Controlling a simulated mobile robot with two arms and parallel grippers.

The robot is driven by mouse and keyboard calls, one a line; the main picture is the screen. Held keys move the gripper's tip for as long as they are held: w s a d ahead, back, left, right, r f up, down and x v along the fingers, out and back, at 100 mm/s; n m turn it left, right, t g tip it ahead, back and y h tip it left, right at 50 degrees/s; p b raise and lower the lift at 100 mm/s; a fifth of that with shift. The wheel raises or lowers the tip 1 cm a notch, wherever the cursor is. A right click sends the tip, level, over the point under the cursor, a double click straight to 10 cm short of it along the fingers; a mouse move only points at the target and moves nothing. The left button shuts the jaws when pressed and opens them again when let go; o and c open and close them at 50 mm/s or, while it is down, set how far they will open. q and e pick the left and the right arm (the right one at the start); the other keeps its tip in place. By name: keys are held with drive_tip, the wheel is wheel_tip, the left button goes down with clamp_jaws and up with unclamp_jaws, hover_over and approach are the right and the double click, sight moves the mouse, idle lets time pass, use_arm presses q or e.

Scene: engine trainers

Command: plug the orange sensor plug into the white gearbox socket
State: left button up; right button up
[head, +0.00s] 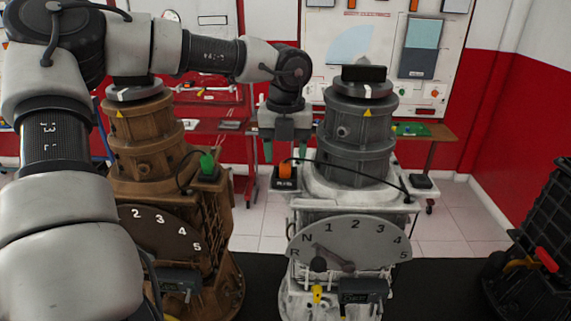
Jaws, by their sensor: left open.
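The orange sensor plug (285,169) sits upright on a small black holder (284,184) at the left side of the white gearbox (325,187). A black cable runs from the plug across the front of the gearbox's grey housing to the right. My left gripper (285,156) points down above the plug, its two green-tipped fingers apart, one to each side of it in the picture. I cannot tell whether they touch it. A dark box (362,290) is low on the gearbox's front; I cannot tell whether it is the socket. My right gripper is out of view.
A brown gearbox (140,150) with a green plug (207,163) stands to the left, partly behind my left arm. A numbered gear dial (350,238) fronts the white gearbox. A black unit with a red part (546,259) stands far right. Tables with tools stand behind.

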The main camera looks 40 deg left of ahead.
sight(284, 168)
use_arm(q)
drive_tip(key=shift+f+p, duration=0.3)
drive_tip(key=shift+f, duration=1.05)
drive_tip(key=c, duration=1)
